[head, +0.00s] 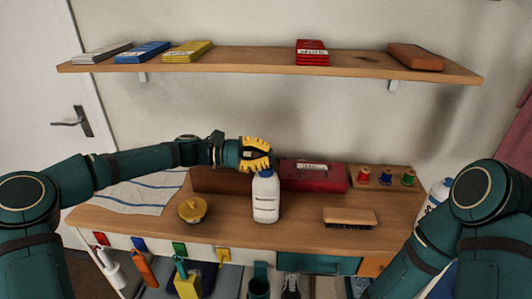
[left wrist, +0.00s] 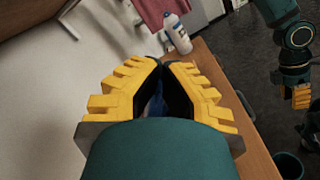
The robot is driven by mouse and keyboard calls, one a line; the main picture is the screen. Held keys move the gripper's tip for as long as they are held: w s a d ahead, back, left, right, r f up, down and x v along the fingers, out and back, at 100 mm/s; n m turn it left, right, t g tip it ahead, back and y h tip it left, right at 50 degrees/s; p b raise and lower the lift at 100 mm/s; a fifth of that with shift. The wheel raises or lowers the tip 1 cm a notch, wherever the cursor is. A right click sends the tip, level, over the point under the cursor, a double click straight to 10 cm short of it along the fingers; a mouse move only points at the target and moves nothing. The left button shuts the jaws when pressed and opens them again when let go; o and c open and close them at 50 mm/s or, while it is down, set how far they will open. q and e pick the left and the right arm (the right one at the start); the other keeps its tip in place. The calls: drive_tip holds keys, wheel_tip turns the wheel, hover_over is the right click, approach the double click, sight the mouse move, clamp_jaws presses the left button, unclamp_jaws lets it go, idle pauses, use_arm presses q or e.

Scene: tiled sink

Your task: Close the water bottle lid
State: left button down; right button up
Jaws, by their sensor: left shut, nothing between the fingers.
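A second white bottle (head: 440,191) stands at the right end. A red box (head: 318,178) lies behind the bottle, with thread spools (head: 386,177) beside it. A shelf (head: 260,62) hangs above.

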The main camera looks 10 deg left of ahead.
use_arm(q)
drive_tip(key=shift+s+f+m+b, duration=0.2)
drive_tip(key=shift+m, duration=0.35)
drive_tip(key=shift+s+f+m+b, duration=0.15)
drive_tip(key=shift+m, duration=0.4)
drive_tip(key=c, duration=1.2)
unclamp_jaws()
drive_tip(key=a, duration=1.2)
